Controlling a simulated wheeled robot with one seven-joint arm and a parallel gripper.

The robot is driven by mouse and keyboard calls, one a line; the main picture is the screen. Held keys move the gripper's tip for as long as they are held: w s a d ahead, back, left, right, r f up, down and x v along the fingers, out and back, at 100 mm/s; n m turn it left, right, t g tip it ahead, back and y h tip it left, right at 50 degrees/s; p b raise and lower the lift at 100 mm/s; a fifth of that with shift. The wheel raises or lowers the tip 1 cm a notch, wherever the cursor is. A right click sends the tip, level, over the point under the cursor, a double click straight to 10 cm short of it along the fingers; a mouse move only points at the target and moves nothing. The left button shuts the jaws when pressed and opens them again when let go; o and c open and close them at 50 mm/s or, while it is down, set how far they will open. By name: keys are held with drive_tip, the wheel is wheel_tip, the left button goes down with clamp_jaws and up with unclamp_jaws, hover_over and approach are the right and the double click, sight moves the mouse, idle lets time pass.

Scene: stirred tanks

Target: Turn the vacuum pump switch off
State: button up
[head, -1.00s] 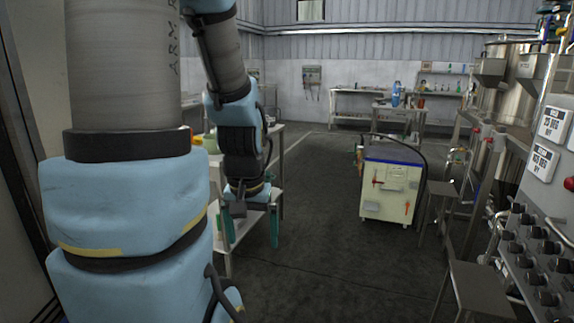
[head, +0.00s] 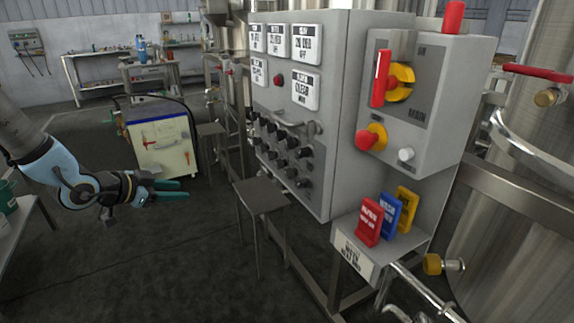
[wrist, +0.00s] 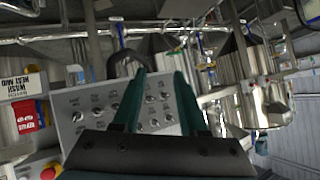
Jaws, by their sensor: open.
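A grey control panel (head: 300,130) stands right of centre in the head view. Rows of black knobs (head: 285,140) are on its front, and switches also show in the wrist view (wrist: 120,105). A side box carries a red handle on a yellow base (head: 381,78) and a red and yellow knob (head: 371,138). I cannot read which switch is the vacuum pump's. My gripper (head: 180,190) is open and empty at the left, well apart from the panel. In the wrist view its green fingers (wrist: 161,78) point toward the panel, seen sideways.
Red, blue and yellow tags (head: 385,215) stand on a ledge under the side box. A small grey stool or stand (head: 260,195) is in front of the panel. A pale cart with a blue top (head: 160,145) stands behind my gripper.

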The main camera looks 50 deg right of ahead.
drive_tip(key=s+d+r+m+g+h+b, duration=0.1)
drive_tip(key=s+d+r+m+g+h, duration=0.1)
drive_tip(key=s+d+m+g+h, duration=0.55)
drive_tip(key=m+g, duration=0.3)
drive_tip(key=g, duration=0.3)
approach(299, 154)
drive_tip(key=shift+y, duration=0.35)
drive_tip(key=x, duration=0.3)
drive_tip(key=p+x, duration=0.1)
drive_tip(key=x, duration=0.2)
drive_tip(key=p+x, duration=0.1)
drive_tip(key=x, duration=0.2)
drive_tip(key=shift+w+r, duration=0.1)
drive_tip(key=shift+r, duration=0.2)
clamp_jaws()
